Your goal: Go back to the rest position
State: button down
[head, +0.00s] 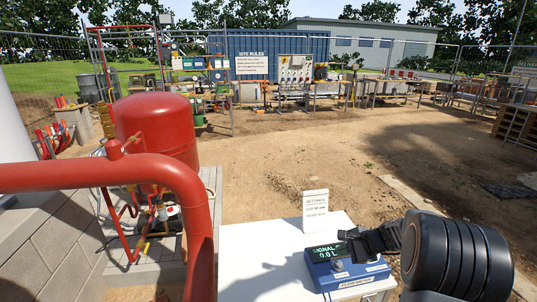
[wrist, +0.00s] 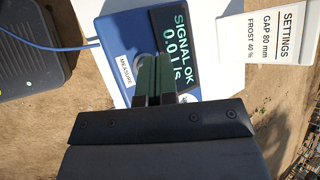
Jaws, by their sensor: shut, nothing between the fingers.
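My gripper (head: 354,240) is shut and empty at the blue meter box (head: 350,272) in the head view. In the wrist view my gripper (wrist: 153,62) has its two fingers together over the face of the blue meter box (wrist: 112,35). Whether the fingertips touch the box I cannot tell. The fingers hide part of the face. The screen reads "SIGNAL OK" and "0.0 L/s", and a "MEASURE" label shows beside the fingers. My black arm reaches in from the right in the head view.
The box sits on a white cabinet top (head: 255,250). A white settings card (head: 315,211) stands behind it. A red pipe (head: 190,190) and red tank (head: 160,125) stand at left. Open dirt ground (head: 300,165) lies beyond, with benches and fencing at the back.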

jog(key=s+a+r+n+h, duration=0.3)
jog(key=s+a+r+n, duration=0.2)
jog(key=s+n, duration=0.3)
jog(key=s+a+r+n+g+h, duration=0.1)
jog(key=s+a+r+n+h, duration=0.2)
jog(key=s, duration=0.9)
jog(key=a+r+n, duration=0.1)
jog(key=a+n, duration=0.2)
jog(key=n, duration=0.2)
jog(key=shift+s+r+h, duration=0.15)
jog(key=shift+r+h, duration=0.15)
jog(key=shift+r, duration=0.1)
jog(key=shift+d, duration=0.1)
